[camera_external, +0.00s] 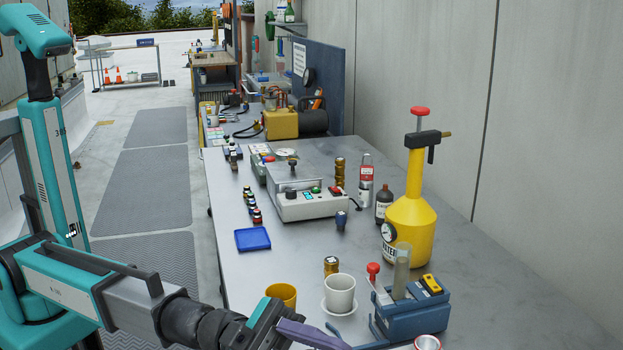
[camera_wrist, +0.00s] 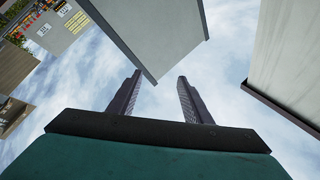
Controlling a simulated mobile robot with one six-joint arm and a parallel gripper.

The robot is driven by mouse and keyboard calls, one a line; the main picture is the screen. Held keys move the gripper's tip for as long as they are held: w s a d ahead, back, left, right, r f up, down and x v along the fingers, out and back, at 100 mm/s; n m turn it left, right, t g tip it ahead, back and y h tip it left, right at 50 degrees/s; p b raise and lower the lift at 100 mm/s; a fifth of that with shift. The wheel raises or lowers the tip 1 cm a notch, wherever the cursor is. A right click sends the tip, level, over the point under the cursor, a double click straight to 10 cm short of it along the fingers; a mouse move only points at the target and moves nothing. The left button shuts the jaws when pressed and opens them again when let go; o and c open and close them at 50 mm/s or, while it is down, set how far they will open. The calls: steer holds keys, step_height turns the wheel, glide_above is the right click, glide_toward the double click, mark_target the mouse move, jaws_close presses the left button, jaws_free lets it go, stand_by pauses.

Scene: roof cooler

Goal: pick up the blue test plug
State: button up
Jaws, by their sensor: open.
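A small dark-blue plug-like piece (camera_external: 341,220) stands on the grey bench, just right of the grey control box. It looks like the blue test plug, though it is small in the picture. My gripper (camera_external: 318,337) is low at the front edge of the external view, near the yellow and white cups and well short of the plug. In the wrist view my gripper (camera_wrist: 158,92) has its two dark fingers wide apart with nothing between them. The wrist view shows sky and wall panels, and no plug.
The grey control box (camera_external: 308,207) is beside the plug. A dark bottle (camera_external: 383,206) and yellow pump sprayer (camera_external: 408,232) stand right. A yellow cup (camera_external: 281,294), white cup (camera_external: 340,292) and blue fixture (camera_external: 412,314) are near my gripper. A blue tray (camera_external: 252,239) lies left.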

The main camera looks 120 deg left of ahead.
steer(key=s+a+n+y+p, duration=0.2)
steer(key=s+a+n+y, duration=0.3)
steer(key=a, duration=1.1)
steer(key=a+n+y+p, duration=0.3)
steer(key=a+y, duration=0.3)
steer(key=a, duration=1)
steer(key=s+a+n+y+p, duration=0.2)
steer(key=s+a+n+y, duration=0.3)
steer(key=a, duration=1.2)
steer(key=n+g+y+p, duration=0.4)
steer(key=n+g+p, duration=0.45)
steer(key=p, duration=0.85)
glide_above(341, 221)
steer(key=w+d, duration=0.3)
step_height(341, 221, down, 11)
steer(key=m+g, duration=0.2)
steer(key=s+f+p, duration=0.1)
steer(key=s+p, duration=0.1)
steer(key=s+f+n+g+h+p, duration=0.1)
steer(key=s+f+p, duration=0.1)
steer(key=s, duration=0.1)
steer(key=s+f+n+g+p, duration=0.1)
steer(key=s+p, duration=0.1)
steer(key=s, duration=0.1)
steer(key=shift+d+f, duration=0.15)
steer(key=shift+f, duration=0.15)
steer(key=shift+s+f+h, duration=0.2)
steer(key=shift+f+h, duration=0.1)
